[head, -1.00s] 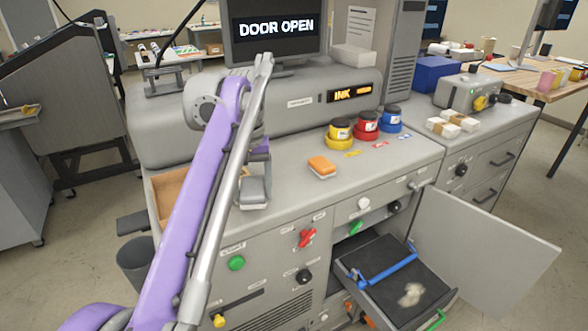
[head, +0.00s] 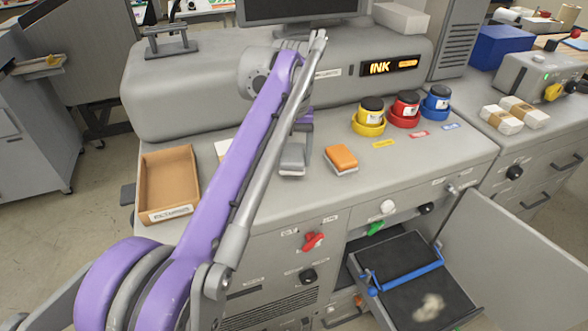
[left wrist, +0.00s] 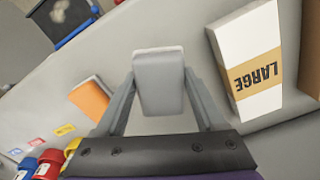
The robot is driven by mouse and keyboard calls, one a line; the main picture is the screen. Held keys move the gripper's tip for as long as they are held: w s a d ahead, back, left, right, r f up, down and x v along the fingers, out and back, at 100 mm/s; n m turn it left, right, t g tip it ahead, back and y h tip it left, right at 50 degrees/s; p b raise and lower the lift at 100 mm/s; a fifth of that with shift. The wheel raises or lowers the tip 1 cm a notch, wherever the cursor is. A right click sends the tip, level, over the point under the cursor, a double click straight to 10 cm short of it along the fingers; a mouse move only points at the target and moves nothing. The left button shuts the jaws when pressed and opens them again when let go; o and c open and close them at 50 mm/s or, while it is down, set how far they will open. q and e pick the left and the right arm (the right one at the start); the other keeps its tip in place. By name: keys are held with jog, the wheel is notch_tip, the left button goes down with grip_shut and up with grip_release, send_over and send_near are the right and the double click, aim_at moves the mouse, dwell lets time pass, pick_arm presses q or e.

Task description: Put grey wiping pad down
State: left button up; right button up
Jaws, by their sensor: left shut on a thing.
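The grey wiping pad (head: 292,160) is a light grey block at the worktop, left of the orange pad (head: 342,158). My left gripper (head: 296,146) is shut on it, its purple arm coming in from the left and partly covering the wrist. In the left wrist view the pad (left wrist: 160,85) sits between the two grey fingers, with the orange pad (left wrist: 90,98) to its left. I cannot tell whether the pad touches the worktop. My right gripper is not in view.
On the worktop (head: 270,205) are an open brown tray (head: 168,212) at left, and yellow, red and blue ink pots (head: 405,108) at right. A white box marked LARGE (left wrist: 240,50) lies beside the gripper. Below, a door (head: 525,250) and drawer (head: 415,290) stand open.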

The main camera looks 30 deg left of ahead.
aim_at(293, 178)
pick_arm(q)
jog(key=f, duration=0.3)
jog(key=shift+w+f, duration=0.25)
jog(key=shift+w, duration=0.05)
jog(key=shift+s+f, duration=0.1)
jog(key=shift+f, duration=0.2)
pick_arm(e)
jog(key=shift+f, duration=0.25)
pick_arm(q)
jog(key=shift+f, duration=0.1)
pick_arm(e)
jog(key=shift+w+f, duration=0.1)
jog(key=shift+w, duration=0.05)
pick_arm(q)
jog(key=o, duration=1.6)
notch_tip(293, 178, up, 12)
jog(key=shift+r+p, duration=0.1)
jog(key=shift+p, duration=0.65)
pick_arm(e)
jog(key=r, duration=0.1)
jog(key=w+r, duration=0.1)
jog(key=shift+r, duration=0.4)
